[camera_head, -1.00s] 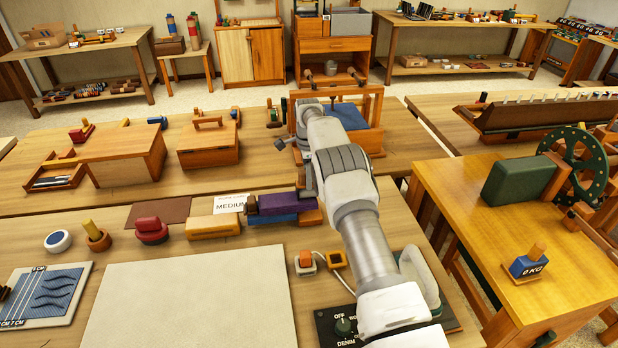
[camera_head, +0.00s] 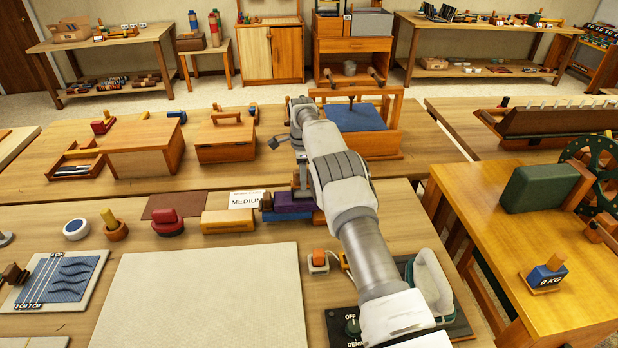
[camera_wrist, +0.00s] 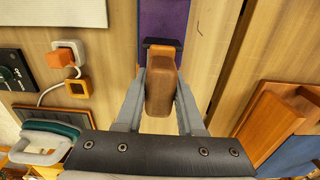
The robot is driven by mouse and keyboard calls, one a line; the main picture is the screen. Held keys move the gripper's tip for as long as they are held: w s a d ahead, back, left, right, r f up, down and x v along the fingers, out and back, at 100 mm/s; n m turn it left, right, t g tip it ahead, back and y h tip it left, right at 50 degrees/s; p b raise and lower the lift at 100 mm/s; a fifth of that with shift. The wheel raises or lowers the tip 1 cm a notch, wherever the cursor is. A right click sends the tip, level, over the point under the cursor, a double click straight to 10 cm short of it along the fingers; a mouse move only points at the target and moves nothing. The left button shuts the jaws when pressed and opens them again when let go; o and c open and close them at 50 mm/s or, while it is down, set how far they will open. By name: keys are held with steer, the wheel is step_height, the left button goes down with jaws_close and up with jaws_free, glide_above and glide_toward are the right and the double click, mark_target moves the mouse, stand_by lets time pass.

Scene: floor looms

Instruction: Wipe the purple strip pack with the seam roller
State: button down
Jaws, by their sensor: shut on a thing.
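The purple strip pack (camera_head: 290,197) lies on the near bench beside a white MEDIUM card, with a blue layer at its lower side. Its right part is hidden behind my arm. In the wrist view the purple strip (camera_wrist: 163,18) runs up from the top of the roller. My gripper (camera_wrist: 160,84) is shut on the brown handle of the seam roller (camera_wrist: 159,92). The roller's orange neck and dark head point toward the pack and overlap its near end in the picture. I cannot tell whether they touch. In the head view my arm hides the roller.
A yellow-orange block (camera_head: 228,221) and a red-topped piece (camera_head: 168,222) stand left of the pack. An orange-switched plug (camera_head: 318,261) and a dial box (camera_head: 343,327) are nearer. A large pale board (camera_head: 205,295) lies front left. A wooden frame (camera_head: 385,140) stands behind.

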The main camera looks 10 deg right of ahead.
steer(key=shift+a, duration=1.75)
steer(key=shift+d+r, duration=0.15)
steer(key=shift+d, duration=1.6)
steer(key=d, duration=1)
steer(key=shift+d+f+b, duration=0.2)
steer(key=shift+f+b, duration=0.05)
steer(key=shift+b, duration=0.05)
step_height(320, 180, up, 6)
steer(key=p, duration=0.3)
steer(key=shift+p, duration=0.4)
step_height(320, 180, up, 3)
steer(key=p, duration=0.2)
steer(key=shift+p, duration=0.35)
